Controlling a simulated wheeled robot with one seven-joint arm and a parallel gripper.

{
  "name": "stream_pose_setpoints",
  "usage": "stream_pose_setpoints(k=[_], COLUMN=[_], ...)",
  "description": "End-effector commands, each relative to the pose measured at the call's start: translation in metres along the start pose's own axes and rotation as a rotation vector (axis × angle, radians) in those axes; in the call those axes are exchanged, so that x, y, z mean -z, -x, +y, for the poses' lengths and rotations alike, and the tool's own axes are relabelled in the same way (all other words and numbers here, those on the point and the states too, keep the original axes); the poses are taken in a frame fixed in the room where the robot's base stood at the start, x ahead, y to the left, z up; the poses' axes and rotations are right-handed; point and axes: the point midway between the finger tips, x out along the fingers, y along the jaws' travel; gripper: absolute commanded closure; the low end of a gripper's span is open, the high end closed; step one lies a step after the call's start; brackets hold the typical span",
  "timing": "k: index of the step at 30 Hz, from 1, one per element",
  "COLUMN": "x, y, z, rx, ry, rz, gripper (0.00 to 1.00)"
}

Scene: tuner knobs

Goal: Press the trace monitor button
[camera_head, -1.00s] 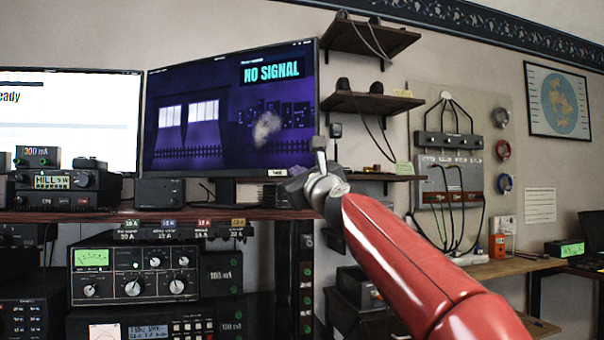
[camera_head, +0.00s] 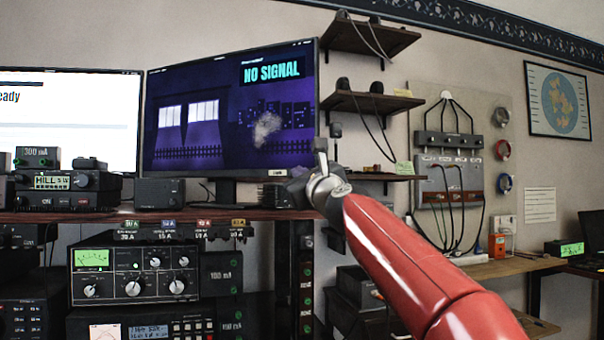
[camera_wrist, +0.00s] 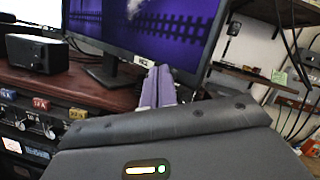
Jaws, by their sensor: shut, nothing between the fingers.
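The dark-framed monitor (camera_head: 230,110) shows NO SIGNAL over a purple scene and stands at the back of the desk. A small pale label (camera_head: 277,173) sits at the lower right of its frame, and it also shows in the wrist view (camera_wrist: 144,62). I cannot make out a separate button there. My gripper (camera_wrist: 160,72) is shut and empty, its pale purple fingers pointing at the monitor's lower edge, just right of the label in the wrist view. Whether the fingertips touch the frame cannot be told. In the head view my wrist largely hides the fingers.
A bright second monitor (camera_head: 70,105) stands to the left. A small black box (camera_head: 159,193) is on the wooden desk (camera_head: 130,215) near the monitor stand. Radio units (camera_head: 150,272) fill the rack below. Wall shelves (camera_head: 370,103) with hanging cables are to the right.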

Motion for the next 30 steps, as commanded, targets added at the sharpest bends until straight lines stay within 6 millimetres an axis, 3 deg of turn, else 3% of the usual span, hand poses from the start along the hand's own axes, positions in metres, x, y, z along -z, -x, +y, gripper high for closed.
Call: stream_pose_setpoints(k=[30], x=[0.0010], y=[-0.0010], z=[-0.0004], rx=[0.000], ry=[0.000], rz=[-0.001], gripper=[1.00])
